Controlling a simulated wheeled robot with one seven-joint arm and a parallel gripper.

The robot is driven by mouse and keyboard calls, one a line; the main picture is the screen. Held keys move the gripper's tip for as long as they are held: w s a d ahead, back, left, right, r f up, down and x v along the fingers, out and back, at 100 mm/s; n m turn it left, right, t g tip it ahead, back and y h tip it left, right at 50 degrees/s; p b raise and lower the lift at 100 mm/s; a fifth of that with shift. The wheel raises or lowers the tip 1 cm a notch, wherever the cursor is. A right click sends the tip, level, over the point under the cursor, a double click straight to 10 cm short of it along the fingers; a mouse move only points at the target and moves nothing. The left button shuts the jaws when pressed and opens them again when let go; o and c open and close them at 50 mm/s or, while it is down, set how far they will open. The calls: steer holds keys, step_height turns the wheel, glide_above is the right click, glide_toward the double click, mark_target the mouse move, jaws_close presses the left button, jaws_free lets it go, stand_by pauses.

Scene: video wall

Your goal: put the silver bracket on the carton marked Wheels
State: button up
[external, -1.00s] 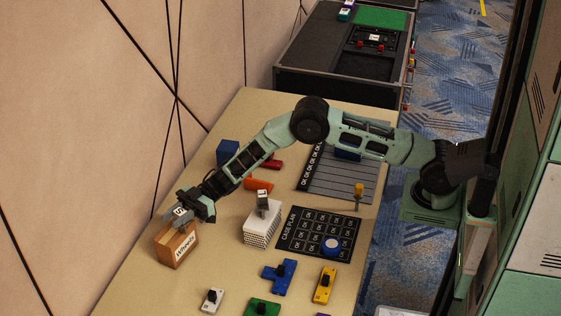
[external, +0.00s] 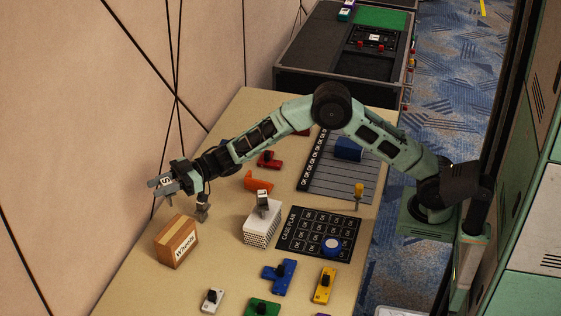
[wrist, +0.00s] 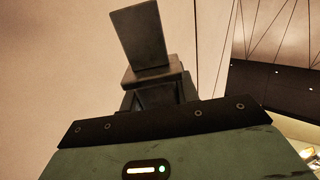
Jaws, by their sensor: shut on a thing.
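The silver bracket (external: 165,182), a grey piece with a pale label that seems to read S, is in my gripper (external: 160,186) in the external view. My gripper is shut on it and holds it in the air, above and to the left of the carton marked Wheels (external: 176,242). The brown carton stands upright on the table near the wall, with a clear gap below the bracket. In the wrist view, dark grey blocks (wrist: 142,40) stand up beyond the gripper body; I cannot tell there which part is finger and which is bracket.
A white stack (external: 261,230) with a labelled grey piece (external: 263,201) on top stands to the right. A dark Case Plan board (external: 292,237) and several coloured pieces lie farther right and in front.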

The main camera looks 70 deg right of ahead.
steer(key=m+t+h, duration=0.1)
steer(key=b, duration=0.1)
glide_above(168, 231)
step_height(168, 231, down, 10)
steer(key=shift+s+f, duration=0.1)
stand_by(0.3)
steer(key=shift+f, duration=0.15)
steer(key=o, duration=1.1)
